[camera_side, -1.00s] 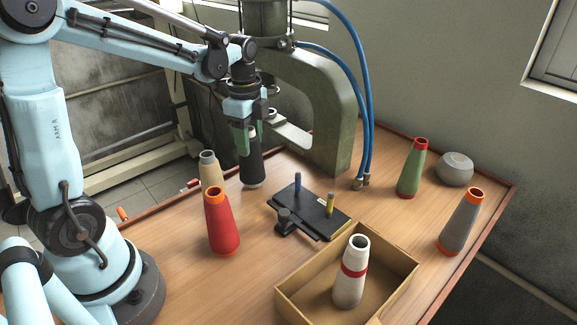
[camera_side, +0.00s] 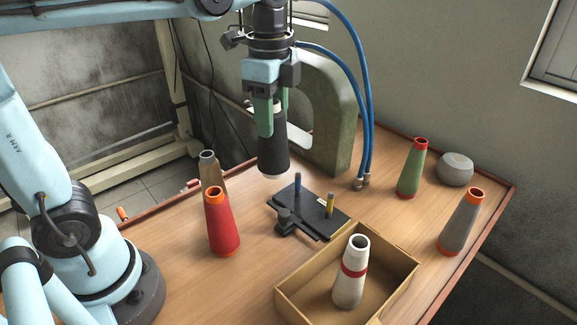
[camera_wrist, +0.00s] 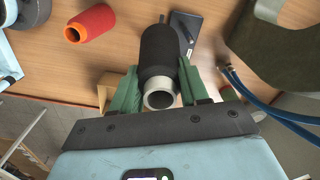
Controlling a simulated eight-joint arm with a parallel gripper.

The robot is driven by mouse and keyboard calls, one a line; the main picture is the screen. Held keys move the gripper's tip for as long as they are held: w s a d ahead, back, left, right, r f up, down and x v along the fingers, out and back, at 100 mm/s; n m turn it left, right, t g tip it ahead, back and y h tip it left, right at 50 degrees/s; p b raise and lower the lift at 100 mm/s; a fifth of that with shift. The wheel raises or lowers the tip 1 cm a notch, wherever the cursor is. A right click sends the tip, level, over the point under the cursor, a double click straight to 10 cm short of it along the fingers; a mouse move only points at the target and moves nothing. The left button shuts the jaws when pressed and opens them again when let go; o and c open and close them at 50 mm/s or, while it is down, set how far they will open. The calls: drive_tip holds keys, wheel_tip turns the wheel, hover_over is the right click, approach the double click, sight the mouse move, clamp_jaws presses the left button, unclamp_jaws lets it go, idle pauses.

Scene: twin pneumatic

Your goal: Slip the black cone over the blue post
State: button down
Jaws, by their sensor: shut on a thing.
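The black cone (camera_side: 274,148) is upright in my gripper (camera_side: 270,118), whose green fingers are shut on its upper part. The cone's pale bottom edge hangs above the table, behind and a little left of the blue post (camera_side: 298,185) in the side view. The blue post stands on a dark base plate (camera_side: 310,212), apart from the cone, beside a yellow post (camera_side: 330,204). In the wrist view the black cone (camera_wrist: 160,58) sits between the green fingers (camera_wrist: 160,88), its pale open top ring facing the camera. It hides part of the base plate (camera_wrist: 186,30); the blue post cannot be made out there.
A red cone (camera_side: 222,225) and a tan cone (camera_side: 209,172) stand left of the plate. A box (camera_side: 290,300) holding a white cone (camera_side: 350,285) is in front. A green cone (camera_side: 411,170), grey cone (camera_side: 462,222) and round grey object (camera_side: 455,169) stand right. A press frame (camera_side: 335,110) is behind.

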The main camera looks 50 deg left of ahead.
drive_tip(key=w+r, duration=0.3)
drive_tip(key=w, duration=0.3)
drive_tip(key=shift+w+r, duration=0.3)
drive_tip(key=shift+f, duration=0.15)
drive_tip(key=shift+f, duration=6.85)
drive_tip(key=shift+c, duration=2.4)
unclamp_jaws()
drive_tip(key=shift+r, duration=0.1)
wheel_tip(320, 180, up, 12)
